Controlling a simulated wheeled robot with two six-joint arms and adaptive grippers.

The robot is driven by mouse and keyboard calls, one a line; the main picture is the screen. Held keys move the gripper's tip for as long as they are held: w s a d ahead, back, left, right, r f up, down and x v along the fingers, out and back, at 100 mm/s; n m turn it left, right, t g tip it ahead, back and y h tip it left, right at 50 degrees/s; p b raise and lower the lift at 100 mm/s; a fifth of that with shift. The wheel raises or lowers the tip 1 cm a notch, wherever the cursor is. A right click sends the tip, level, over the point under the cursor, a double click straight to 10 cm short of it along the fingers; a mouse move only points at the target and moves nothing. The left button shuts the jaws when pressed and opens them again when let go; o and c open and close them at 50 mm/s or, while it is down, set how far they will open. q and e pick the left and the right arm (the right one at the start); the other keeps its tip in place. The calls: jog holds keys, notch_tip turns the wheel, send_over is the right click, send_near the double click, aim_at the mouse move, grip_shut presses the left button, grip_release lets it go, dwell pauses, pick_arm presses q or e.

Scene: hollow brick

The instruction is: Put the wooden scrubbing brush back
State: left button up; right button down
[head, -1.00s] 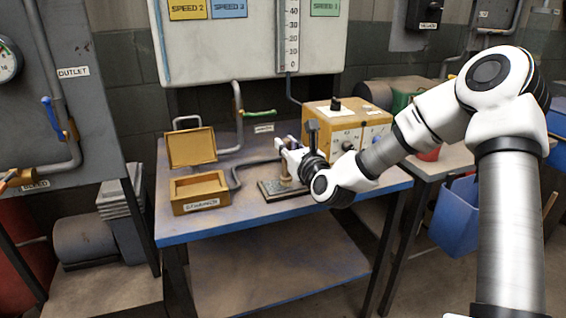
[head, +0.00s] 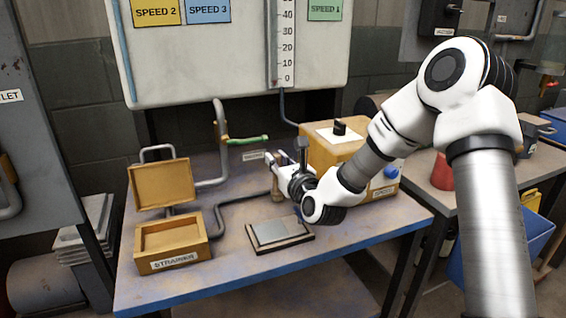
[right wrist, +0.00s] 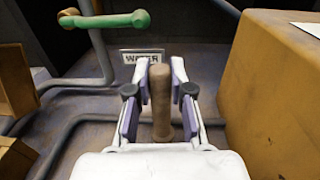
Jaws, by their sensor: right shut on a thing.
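The brush shows as a brown wooden handle, upright between the fingers of my right gripper (head: 274,172). In the right wrist view the handle (right wrist: 161,100) stands between the two finger pads, and the gripper is shut on it. In the head view the brush's lower part (head: 277,195) shows just below the fingers, behind a flat grey plate in a dark frame (head: 280,232). I cannot tell whether it touches the table; its bristles are not clearly visible. My left gripper is out of view.
An open yellow strainer box (head: 172,245) stands left on the table (head: 350,238). A grey pipe with a green-handled valve (head: 248,140) runs behind. A yellow control box (head: 335,150) is close to the right of my gripper.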

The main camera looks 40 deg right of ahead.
jog(key=shift+w+f, duration=0.2)
jog(key=shift+f, duration=0.45)
jog(key=shift+s+r, duration=0.2)
jog(key=shift+r, duration=0.1)
jog(key=shift+f, duration=0.25)
jog(key=c, duration=1)
grip_release()
jog(key=shift+w, duration=0.1)
jog(key=shift+c, duration=0.2)
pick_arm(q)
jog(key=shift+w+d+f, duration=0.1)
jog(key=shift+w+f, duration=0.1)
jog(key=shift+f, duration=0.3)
pick_arm(e)
jog(key=shift+r, duration=0.1)
